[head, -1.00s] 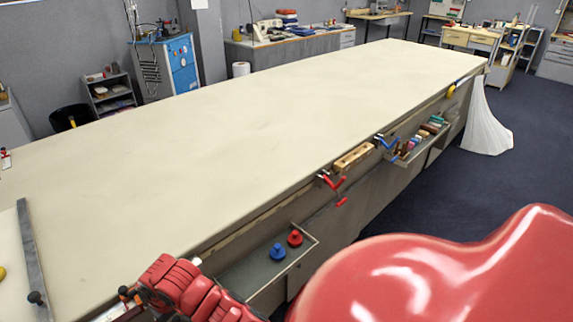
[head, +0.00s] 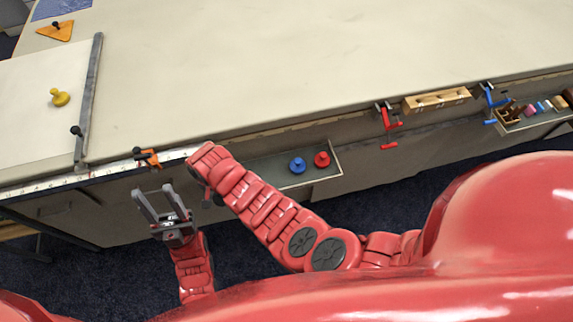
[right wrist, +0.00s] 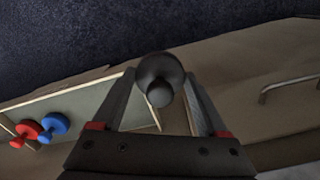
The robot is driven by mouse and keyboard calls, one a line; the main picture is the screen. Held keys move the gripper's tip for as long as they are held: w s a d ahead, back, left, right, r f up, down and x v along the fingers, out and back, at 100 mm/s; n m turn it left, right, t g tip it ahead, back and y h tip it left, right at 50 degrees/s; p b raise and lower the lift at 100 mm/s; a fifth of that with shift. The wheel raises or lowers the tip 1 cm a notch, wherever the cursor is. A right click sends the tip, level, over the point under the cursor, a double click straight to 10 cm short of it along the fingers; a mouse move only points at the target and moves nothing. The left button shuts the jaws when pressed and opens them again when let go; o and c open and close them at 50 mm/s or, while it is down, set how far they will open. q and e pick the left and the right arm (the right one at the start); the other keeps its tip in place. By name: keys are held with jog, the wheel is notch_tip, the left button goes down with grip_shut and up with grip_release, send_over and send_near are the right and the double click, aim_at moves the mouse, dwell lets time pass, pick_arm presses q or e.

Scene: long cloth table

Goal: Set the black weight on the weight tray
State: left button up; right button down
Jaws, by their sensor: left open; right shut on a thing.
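The black weight (right wrist: 160,72) is between the fingers of my right gripper (right wrist: 162,92), which is shut on it, in the right wrist view. In the head view the weight and right gripper are hidden by my right arm. The weight tray (head: 262,172) hangs at the table's near side, with a blue weight (head: 297,166) and a red weight (head: 321,160) at its right end. In the right wrist view the tray (right wrist: 82,103) lies behind and left of the black weight. My left gripper (head: 160,203) is open and empty, out in front of the table edge.
The long cloth table (head: 270,75) is mostly bare. A metal bar (head: 90,95), a yellow weight (head: 60,97) and an orange triangle (head: 55,31) lie at the left. An orange clamp (head: 150,158), red clamp (head: 389,125) and blue clamp (head: 490,102) line the near edge.

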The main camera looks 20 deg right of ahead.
jog(key=shift+s+a, duration=0.75)
jog(key=shift+a, duration=0.25)
jog(key=w+d+b, duration=0.2)
jog(key=d, duration=0.1)
jog(key=w+d+f+b, duration=0.1)
jog(key=w+d+b, duration=0.2)
jog(key=w+d+f+b, duration=0.1)
jog(key=w+d+b, duration=0.1)
jog(key=w+d, duration=0.1)
jog(key=shift+w+d+f+b, duration=0.15)
jog(key=shift+d+b, duration=0.15)
jog(key=shift+d, duration=0.15)
jog(key=shift+w+d, duration=0.3)
jog(key=shift+d, duration=0.1)
jog(key=shift+w+d+b, duration=0.2)
jog(key=shift+d+b, duration=0.05)
jog(key=shift+b, duration=0.35)
jog(key=f+b, duration=0.3)
jog(key=b, duration=0.1)
jog(key=shift+w+d+f, duration=0.1)
jog(key=shift+d+f, duration=0.1)
jog(key=shift+r, duration=0.2)
jog(key=shift+f, duration=0.15)
jog(key=shift+c, duration=0.9)
grip_release()
